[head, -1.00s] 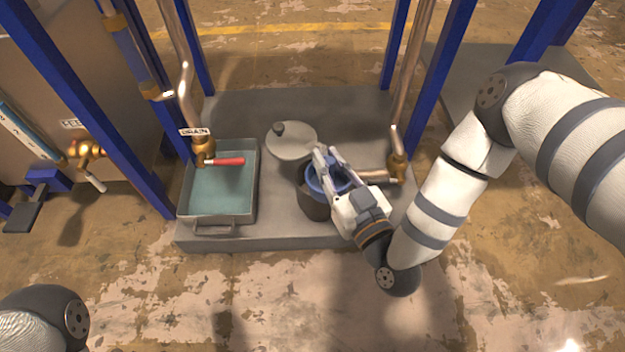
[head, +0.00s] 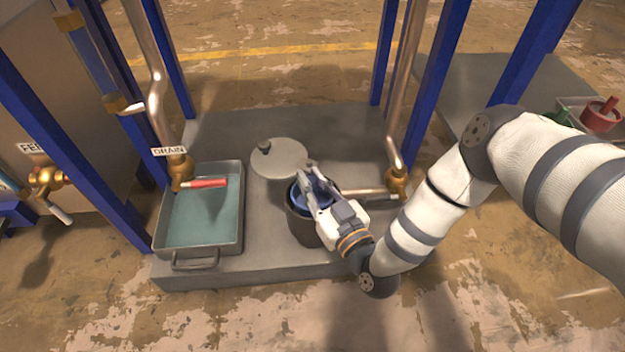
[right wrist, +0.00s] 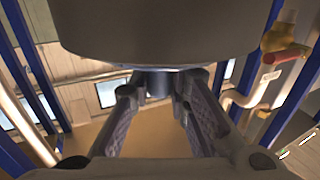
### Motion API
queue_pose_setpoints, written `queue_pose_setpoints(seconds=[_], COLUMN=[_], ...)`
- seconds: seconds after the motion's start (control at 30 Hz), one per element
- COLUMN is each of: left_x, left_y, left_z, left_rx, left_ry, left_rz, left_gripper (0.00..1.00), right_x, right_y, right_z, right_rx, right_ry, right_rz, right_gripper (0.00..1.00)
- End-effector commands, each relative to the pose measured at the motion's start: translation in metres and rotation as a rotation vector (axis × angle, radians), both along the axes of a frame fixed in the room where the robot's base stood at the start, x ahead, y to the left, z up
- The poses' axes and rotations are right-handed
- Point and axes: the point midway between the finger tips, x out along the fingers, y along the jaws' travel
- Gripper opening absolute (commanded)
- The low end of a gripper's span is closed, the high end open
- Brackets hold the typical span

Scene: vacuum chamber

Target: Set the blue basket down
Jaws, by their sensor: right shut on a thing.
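The blue basket (head: 294,196) shows as a blue rim within the mouth of a dark round pot (head: 301,229) on the grey platform. How deep it sits is hidden by my right gripper (head: 311,172), which reaches over the pot from the right. The gripper is shut on the basket. In the right wrist view its two fingers (right wrist: 157,88) close in on a small dark blue part, with a large dark rounded body filling the top of the picture. My left gripper is not in view.
A grey lid (head: 280,160) with a knob lies behind the pot. A tray of blue-green liquid (head: 203,217) stands left, under the red-handled drain valve (head: 178,170). A brass valve and pipe (head: 396,182) are close right. Blue posts frame the platform (head: 262,258). A red container (head: 600,116) stands far right.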

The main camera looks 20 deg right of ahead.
Motion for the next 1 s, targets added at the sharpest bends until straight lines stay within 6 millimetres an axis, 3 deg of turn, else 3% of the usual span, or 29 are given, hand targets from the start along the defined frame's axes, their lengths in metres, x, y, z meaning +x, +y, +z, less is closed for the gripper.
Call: queue_pose_setpoints(seconds=[0.33, 0.37, 0.43, 0.7, 0.83, 1.0], left_x=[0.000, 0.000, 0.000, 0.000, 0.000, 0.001], left_y=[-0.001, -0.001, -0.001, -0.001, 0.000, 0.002], left_z=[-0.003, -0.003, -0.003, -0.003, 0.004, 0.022], left_rx=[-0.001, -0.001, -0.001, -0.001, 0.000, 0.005], left_ry=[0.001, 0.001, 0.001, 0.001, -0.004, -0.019], left_rz=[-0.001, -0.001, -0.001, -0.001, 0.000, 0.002], left_gripper=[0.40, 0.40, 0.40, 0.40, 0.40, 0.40], right_x=[0.000, 0.000, 0.000, 0.000, -0.001, -0.051], right_y=[0.000, 0.000, 0.000, 0.000, -0.001, -0.005], right_z=[-0.008, -0.008, -0.008, -0.008, 0.010, 0.009], right_rx=[0.000, 0.000, 0.000, 0.000, 0.000, -0.001], right_ry=[0.000, 0.000, 0.000, 0.000, -0.003, 0.002], right_rz=[0.000, 0.000, 0.000, 0.000, -0.002, 0.002], right_gripper=[0.00, 0.23, 0.36, 0.36, 0.36, 0.36])
